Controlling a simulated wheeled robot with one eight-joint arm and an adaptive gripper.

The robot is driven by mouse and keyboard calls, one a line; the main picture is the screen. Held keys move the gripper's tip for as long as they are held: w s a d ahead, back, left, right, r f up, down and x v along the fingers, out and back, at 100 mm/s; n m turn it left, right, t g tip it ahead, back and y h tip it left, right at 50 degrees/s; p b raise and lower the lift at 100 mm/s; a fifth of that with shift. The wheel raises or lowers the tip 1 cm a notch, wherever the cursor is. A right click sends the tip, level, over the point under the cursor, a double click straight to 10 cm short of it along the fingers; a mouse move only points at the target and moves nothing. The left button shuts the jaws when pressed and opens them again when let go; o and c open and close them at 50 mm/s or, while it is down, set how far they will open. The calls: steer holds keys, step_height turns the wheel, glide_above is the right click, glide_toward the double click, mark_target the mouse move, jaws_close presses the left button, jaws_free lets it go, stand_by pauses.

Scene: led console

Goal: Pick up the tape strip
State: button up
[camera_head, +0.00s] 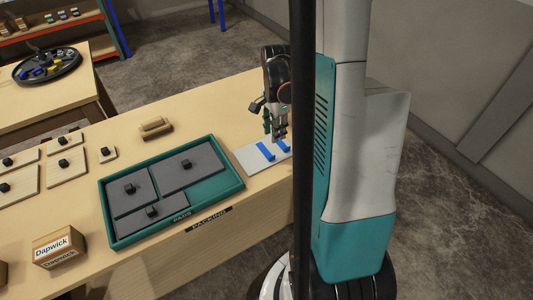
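Two blue tape strips lie on a pale flat board at the right end of the wooden table. The left strip (265,151) is fully visible. The right strip (284,146) lies beside it, close to my gripper's tip and partly cut off by a dark vertical post. The board (250,161) has bare room left of the strips. My gripper (276,137) points down just above the back of the board, near the right strip. The fingers are small and dark, so I cannot tell whether they are open or touch a strip.
A teal tray (240,183) labelled PADS holds grey knobbed pads, left of the board. A tan block (155,127) lies behind it. Wooden knobbed plates (68,168) and a Dapwick box (58,247) stand at left. A black round tray (47,66) sits on another table.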

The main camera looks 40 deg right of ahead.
mark_target(265, 149)
step_height(265, 149, down, 5)
steer(key=shift+f+b, duration=0.15)
steer(key=shift+b, duration=0.55)
steer(key=shift+s+a+f+b, duration=0.15)
steer(key=shift+f+b, duration=0.55)
steer(key=shift+f, duration=0.7)
steer(key=shift+s+a+f+b, duration=0.1)
steer(key=shift+f+b, duration=0.55)
steer(key=shift+f, duration=0.7)
steer(key=shift+r, duration=0.1)
jaws_close()
